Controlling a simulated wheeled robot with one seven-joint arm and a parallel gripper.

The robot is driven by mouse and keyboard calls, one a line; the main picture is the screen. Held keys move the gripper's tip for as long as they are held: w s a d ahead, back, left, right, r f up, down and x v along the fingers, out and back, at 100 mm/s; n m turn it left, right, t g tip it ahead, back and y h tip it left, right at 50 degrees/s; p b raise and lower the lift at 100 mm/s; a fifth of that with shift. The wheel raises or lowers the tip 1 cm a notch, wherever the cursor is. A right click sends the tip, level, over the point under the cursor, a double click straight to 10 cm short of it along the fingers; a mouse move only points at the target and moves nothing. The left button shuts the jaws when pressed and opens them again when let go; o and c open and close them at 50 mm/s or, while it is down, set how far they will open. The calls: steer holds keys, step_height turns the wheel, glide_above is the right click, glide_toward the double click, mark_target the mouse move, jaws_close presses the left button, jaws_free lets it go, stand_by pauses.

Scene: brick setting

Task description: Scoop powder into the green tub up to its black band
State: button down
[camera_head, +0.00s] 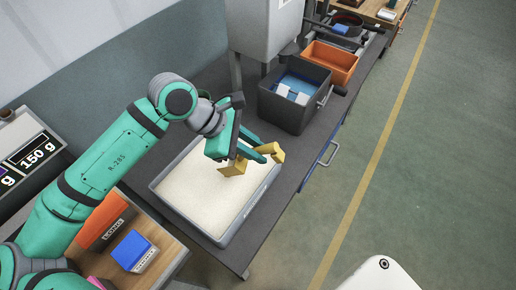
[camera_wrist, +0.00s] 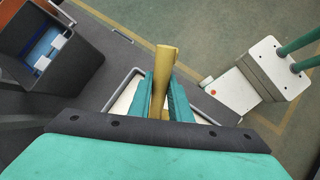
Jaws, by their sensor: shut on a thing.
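My gripper (camera_head: 262,152) is shut on a yellow scoop (camera_head: 232,169) above the far part of a grey tray (camera_head: 262,197). The scoop also shows between the two teal fingers in the wrist view (camera_wrist: 163,70). Pale, nearly level powder (camera_head: 205,185) fills the tray. I cannot tell whether the scoop touches the powder or carries any. The inside of the scoop is hidden.
A dark grey bin (camera_head: 290,108) with blue and white things stands behind the tray, with an orange bin (camera_head: 330,62) beyond. A display reading 150 g (camera_head: 34,154) is at left. Orange (camera_head: 100,222) and blue (camera_head: 133,251) boxes sit at lower left. Floor at right is open.

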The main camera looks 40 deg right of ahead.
steer(key=shift+w, duration=0.1)
step_height(320, 180, up, 2)
steer(key=t+y, duration=0.3)
steer(key=shift+r+m+t+y, duration=0.25)
steer(key=shift+m+t+y, duration=0.05)
steer(key=shift+m, duration=0.1)
steer(key=shift+r+t+y, duration=0.3)
steer(key=shift+t+y, duration=0.2)
steer(key=shift+t, duration=0.1)
steer(key=shift+a, duration=0.1)
stand_by(0.4)
